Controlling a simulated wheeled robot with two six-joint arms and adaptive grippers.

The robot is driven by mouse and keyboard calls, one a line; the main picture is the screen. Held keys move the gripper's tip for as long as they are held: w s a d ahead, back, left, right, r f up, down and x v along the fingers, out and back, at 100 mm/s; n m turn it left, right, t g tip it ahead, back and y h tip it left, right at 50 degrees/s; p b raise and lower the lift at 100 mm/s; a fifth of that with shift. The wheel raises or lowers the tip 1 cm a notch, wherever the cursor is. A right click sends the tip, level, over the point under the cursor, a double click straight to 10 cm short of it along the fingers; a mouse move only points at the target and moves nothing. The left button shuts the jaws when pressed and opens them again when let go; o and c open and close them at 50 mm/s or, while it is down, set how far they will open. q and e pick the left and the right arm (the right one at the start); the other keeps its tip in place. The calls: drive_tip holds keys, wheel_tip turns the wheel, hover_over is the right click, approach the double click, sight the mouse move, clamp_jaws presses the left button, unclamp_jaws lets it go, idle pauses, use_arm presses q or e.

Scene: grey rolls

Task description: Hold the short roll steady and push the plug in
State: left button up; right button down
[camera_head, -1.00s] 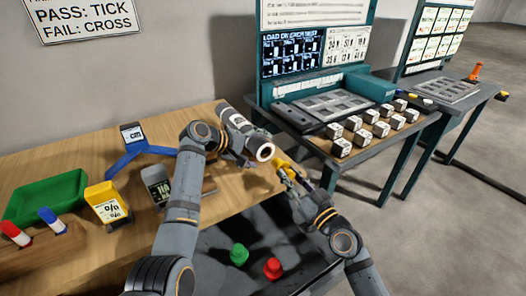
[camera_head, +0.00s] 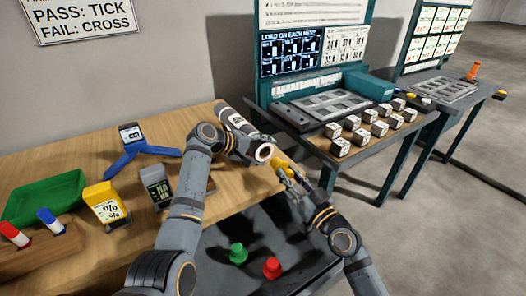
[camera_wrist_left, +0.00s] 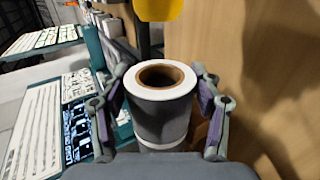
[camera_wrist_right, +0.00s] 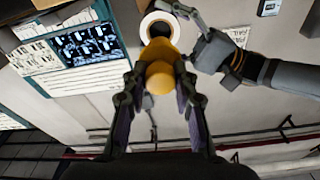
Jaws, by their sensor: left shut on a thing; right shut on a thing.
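The short grey roll (camera_head: 234,121) is held slanted above the wooden table, its white-rimmed open end facing my right gripper. My left gripper (camera_head: 245,145) is shut around it. In the left wrist view the roll (camera_wrist_left: 162,115) stands between both fingers, and its brown core hole is open and empty. The yellow plug (camera_head: 281,161) is in my right gripper (camera_head: 289,174), which is shut on it. In the left wrist view the plug (camera_wrist_left: 158,8) is apart from the roll's end, with a visible gap. In the right wrist view the plug (camera_wrist_right: 160,72) partly covers the roll's end (camera_wrist_right: 159,24).
On the table are a green tray (camera_head: 47,197), a yellow box (camera_head: 106,205), a grey box (camera_head: 157,185), a blue stand (camera_head: 137,157) and markers in a wooden holder. Green (camera_head: 238,253) and red (camera_head: 272,267) plugs stand on a dark surface below. A teal bench (camera_head: 377,87) stands at right.

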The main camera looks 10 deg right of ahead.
idle(0.4)
drive_tip(key=shift+f+x, duration=0.1)
drive_tip(key=shift+x, duration=0.8)
drive_tip(key=shift+f+x, duration=0.15)
drive_tip(key=shift+x, duration=0.75)
drive_tip(key=shift+f+x, duration=0.15)
drive_tip(key=shift+x, duration=1.1)
drive_tip(key=shift+f+x, duration=0.15)
drive_tip(key=shift+x, duration=1.1)
drive_tip(key=c, duration=1)
unclamp_jaws()
drive_tip(key=shift+a, duration=0.1)
drive_tip(key=v, duration=1.2)
drive_tip(key=shift+c, duration=0.3)
